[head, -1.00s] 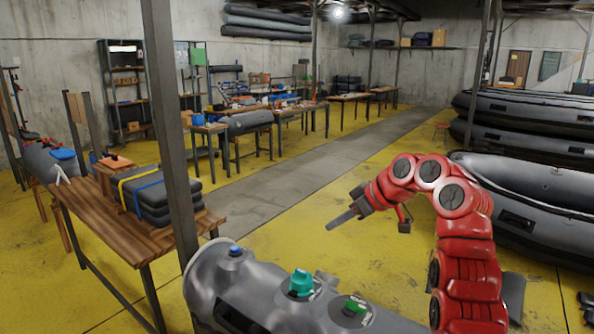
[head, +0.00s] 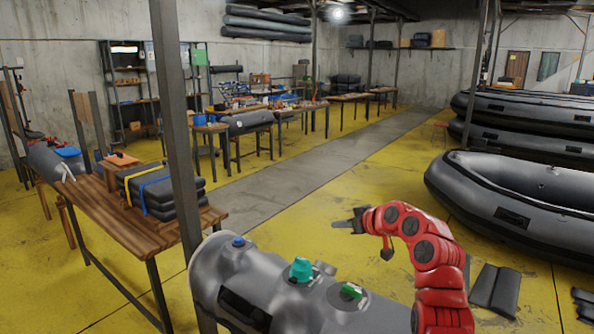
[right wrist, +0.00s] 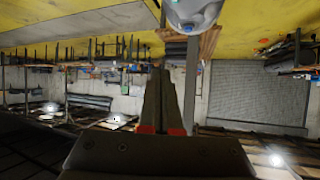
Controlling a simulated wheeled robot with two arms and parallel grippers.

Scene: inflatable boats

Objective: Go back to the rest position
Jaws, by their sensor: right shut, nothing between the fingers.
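My right gripper (head: 343,223) is at the end of my red arm, right of centre in the head view. It points left, above the yellow floor and beyond the grey inflatable tube. In the right wrist view its two dark fingers (right wrist: 160,95) are together with nothing between them. That view is upside down, with the floor at the top and the ceiling lights at the bottom. My left gripper is not in view.
The grey tube (head: 225,278) with blue, teal and green valve parts lies close in front. A wooden table (head: 125,226) with folded grey bundles (head: 160,190) stands left, behind a post (head: 175,120). Grey boats (head: 520,195) lie right. The grey walkway (head: 300,160) is clear.

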